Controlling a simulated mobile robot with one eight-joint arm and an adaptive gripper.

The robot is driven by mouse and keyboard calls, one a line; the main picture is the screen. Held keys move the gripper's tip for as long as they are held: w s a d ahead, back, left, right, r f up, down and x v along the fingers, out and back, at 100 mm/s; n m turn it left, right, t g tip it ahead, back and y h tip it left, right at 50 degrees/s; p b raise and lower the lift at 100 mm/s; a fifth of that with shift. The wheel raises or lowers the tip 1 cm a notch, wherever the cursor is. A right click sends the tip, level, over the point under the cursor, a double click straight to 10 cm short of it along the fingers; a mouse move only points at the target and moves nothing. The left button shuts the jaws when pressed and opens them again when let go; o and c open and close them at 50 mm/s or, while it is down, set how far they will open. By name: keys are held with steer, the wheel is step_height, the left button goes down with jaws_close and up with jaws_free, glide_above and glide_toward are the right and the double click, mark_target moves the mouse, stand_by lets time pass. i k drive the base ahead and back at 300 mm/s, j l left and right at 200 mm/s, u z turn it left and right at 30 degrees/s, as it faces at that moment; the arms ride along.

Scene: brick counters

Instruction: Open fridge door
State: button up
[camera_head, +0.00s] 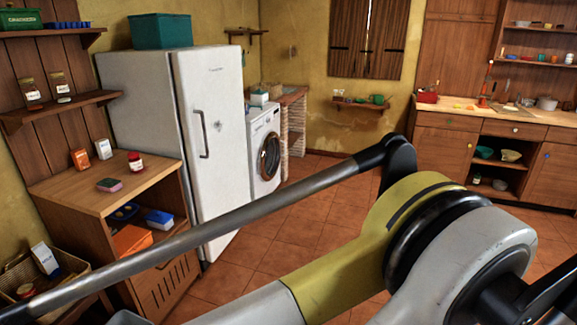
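The white fridge (140,95) stands against the left wall. Its tall door (226,170) faces right and toward the middle of the room. A dark vertical handle (203,134) runs along the door's left side. The door looks shut or nearly so; I cannot tell if there is a small gap. My arm's grey and yellow links cross the foreground, and a long grey rod passes in front of the lower fridge area. My gripper is not visible, and nothing of mine is seen touching the handle.
A wooden cabinet (75,195) with small items stands left of the fridge. A washing machine (262,145) is just right of it. A green bin (160,31) sits on top. Tiled floor (290,215) in front of the door is clear. Counters (440,150) line the right.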

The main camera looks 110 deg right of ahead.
mark_target(208, 81)
steer(key=z, duration=3.3)
